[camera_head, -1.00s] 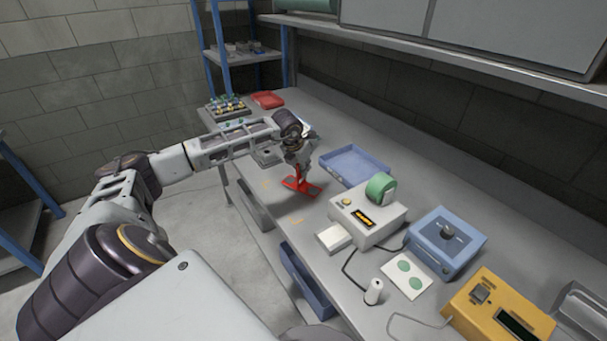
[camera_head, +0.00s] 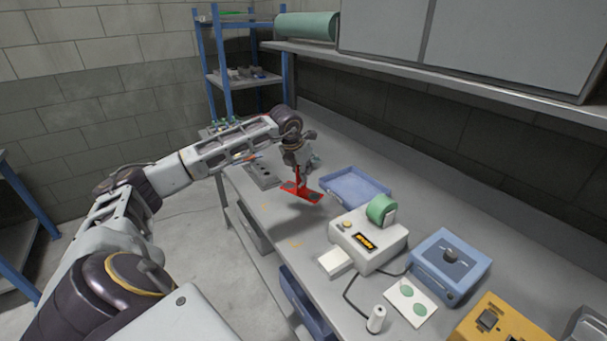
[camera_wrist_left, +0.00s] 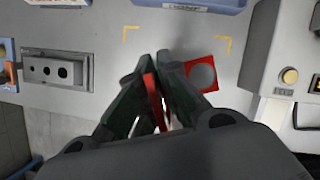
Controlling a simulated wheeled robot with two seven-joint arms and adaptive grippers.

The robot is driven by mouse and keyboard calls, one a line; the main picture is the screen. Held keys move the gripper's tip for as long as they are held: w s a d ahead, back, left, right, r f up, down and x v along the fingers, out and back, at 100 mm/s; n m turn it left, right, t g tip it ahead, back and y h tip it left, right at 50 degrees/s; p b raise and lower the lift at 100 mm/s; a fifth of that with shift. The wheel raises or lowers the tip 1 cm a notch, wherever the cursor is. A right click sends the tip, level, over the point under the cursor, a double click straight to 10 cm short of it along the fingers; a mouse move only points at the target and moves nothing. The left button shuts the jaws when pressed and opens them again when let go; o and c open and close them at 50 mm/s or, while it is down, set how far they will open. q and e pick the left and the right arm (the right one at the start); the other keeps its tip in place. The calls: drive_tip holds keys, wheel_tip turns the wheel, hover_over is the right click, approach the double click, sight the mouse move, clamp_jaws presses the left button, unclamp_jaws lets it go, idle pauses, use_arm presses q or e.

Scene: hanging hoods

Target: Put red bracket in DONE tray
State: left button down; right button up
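The red bracket (camera_head: 314,196) hangs a little above the bench, its flat foot roughly level. My left gripper (camera_head: 298,168) is shut on its upright part. In the left wrist view the fingers (camera_wrist_left: 155,85) close around the red upright, and the bracket's foot with a round grey spot (camera_wrist_left: 203,75) shows to the right. A shallow blue tray (camera_head: 357,186) lies on the bench just right of the bracket. Its labelled edge (camera_wrist_left: 190,4) shows at the top of the wrist view, but I cannot read the label surely. My right gripper is out of view.
A white device with a green roll (camera_head: 369,238) stands in front of the tray. A blue box (camera_head: 449,264) and a yellow device (camera_head: 497,322) stand farther right. A grey fixture (camera_head: 263,175) is left of the bracket. A shelf (camera_head: 440,75) overhangs the bench's back.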

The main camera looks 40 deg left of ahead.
sight(306, 189)
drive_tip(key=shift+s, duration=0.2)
use_arm(q)
drive_tip(key=shift+s+f, duration=0.15)
drive_tip(key=shift+f, duration=0.05)
drive_tip(key=shift+s+d+f+p, duration=0.2)
drive_tip(key=shift+s+f+p, duration=0.2)
drive_tip(key=shift+f+p, duration=0.25)
drive_tip(key=shift+s+d+f, duration=0.2)
drive_tip(key=shift+d+f, duration=0.05)
drive_tip(key=shift+f, duration=0.2)
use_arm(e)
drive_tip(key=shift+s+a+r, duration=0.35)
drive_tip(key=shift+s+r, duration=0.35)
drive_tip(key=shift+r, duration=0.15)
